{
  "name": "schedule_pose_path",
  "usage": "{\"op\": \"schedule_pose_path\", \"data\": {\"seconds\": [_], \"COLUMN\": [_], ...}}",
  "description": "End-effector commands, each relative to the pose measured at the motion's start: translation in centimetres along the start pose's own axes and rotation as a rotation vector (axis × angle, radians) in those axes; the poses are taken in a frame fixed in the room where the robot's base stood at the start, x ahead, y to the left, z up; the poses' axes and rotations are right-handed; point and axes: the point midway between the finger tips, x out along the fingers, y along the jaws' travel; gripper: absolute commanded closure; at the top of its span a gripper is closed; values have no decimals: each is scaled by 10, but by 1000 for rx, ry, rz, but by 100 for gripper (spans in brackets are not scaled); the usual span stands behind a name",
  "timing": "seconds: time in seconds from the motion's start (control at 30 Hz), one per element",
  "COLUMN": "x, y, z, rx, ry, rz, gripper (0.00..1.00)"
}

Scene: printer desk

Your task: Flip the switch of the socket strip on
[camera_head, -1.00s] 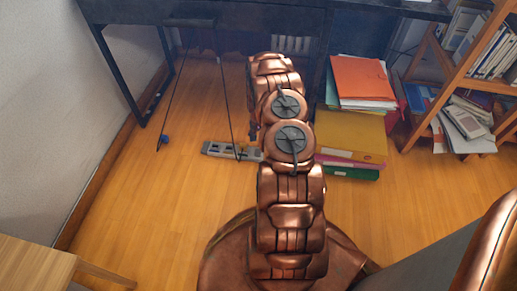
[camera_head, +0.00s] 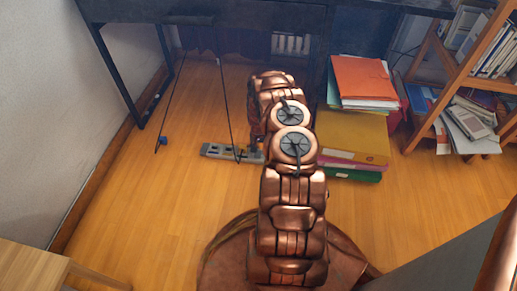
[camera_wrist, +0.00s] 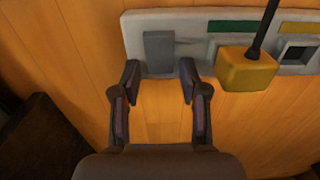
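The socket strip (camera_head: 218,151) lies on the wooden floor below the desk; its right end is hidden behind my arm in the head view. In the wrist view the strip (camera_wrist: 190,50) runs across the top. Its grey rocker switch (camera_wrist: 158,52) is at the left end, and I cannot tell its on or off position. A yellow plug (camera_wrist: 246,70) with a black cable sits at the strip to the right. My gripper (camera_wrist: 158,80) is open and empty, its fingertips spread to either side of the switch's lower end. I cannot tell whether they touch the strip.
A blue plug (camera_head: 162,141) hangs or lies on its cable at the left. Stacked folders (camera_head: 352,135) stand right of my arm, and a wooden shelf (camera_head: 440,80) is further right. The black desk (camera_head: 270,15) spans above.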

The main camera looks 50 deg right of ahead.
Motion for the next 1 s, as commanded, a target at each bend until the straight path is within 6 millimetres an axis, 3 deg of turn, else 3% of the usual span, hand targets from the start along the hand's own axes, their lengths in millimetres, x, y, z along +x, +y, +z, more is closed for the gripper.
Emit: {"op": "schedule_pose_path", "data": {"seconds": [0.07, 0.37, 1.0], "x": [0, 0, 2], "y": [0, 0, 0], "z": [0, 0, 3], "rx": [0, 0, 0], "ry": [0, 0, 130], "rz": [0, 0, 3], "gripper": [68, 99, 100]}}
